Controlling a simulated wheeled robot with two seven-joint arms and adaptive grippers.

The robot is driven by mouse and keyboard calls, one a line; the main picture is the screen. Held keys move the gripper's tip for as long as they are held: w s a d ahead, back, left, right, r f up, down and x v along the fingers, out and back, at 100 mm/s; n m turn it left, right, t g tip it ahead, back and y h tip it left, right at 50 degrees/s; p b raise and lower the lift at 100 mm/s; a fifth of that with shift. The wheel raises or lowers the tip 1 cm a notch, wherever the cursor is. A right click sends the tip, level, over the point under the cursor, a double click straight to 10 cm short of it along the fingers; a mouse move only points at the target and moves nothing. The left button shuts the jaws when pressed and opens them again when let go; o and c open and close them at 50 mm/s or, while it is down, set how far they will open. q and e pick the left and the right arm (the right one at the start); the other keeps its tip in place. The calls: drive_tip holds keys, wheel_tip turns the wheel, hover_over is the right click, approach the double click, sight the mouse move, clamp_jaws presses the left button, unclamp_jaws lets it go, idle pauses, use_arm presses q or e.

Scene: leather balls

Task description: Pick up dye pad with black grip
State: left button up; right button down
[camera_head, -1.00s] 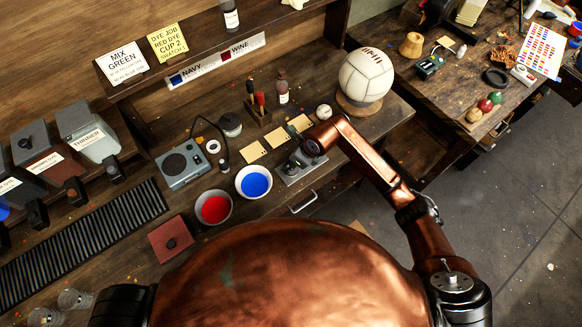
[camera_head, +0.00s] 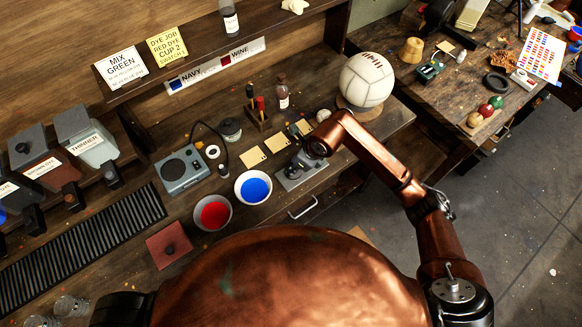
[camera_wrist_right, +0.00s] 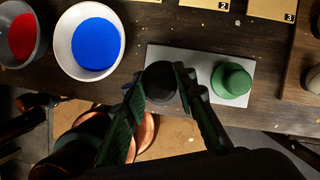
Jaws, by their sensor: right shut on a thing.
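The dye pad with black grip (camera_wrist_right: 160,80) is a round black piece on a grey tray (camera_wrist_right: 208,62) in the right wrist view. My right gripper (camera_wrist_right: 161,76) is shut on it, one finger on each side. A green pad with a green grip (camera_wrist_right: 232,80) sits on the same tray to the right. In the head view my right gripper (camera_head: 303,158) is over the tray (camera_head: 292,182) and mostly hides the black pad. I cannot tell whether the pad is lifted. My left gripper is not in view.
A blue dye bowl (camera_head: 253,187) and a red dye bowl (camera_head: 213,212) stand left of the tray. Small tan cards (camera_head: 252,157) and a wooden tool holder (camera_head: 262,121) are behind. A white ball (camera_head: 367,80) rests at the right.

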drive_tip(key=s+d+r+b, duration=0.1)
drive_tip(key=s+d+r, duration=0.3)
drive_tip(key=s+r, duration=0.4)
drive_tip(key=s, duration=0.3)
drive_tip(key=shift+s+d, duration=0.15)
drive_tip(key=shift+s, duration=0.05)
drive_tip(key=c, duration=2.2)
unclamp_jaws()
drive_tip(key=c, duration=0.4)
drive_tip(key=shift+d+f, duration=0.1)
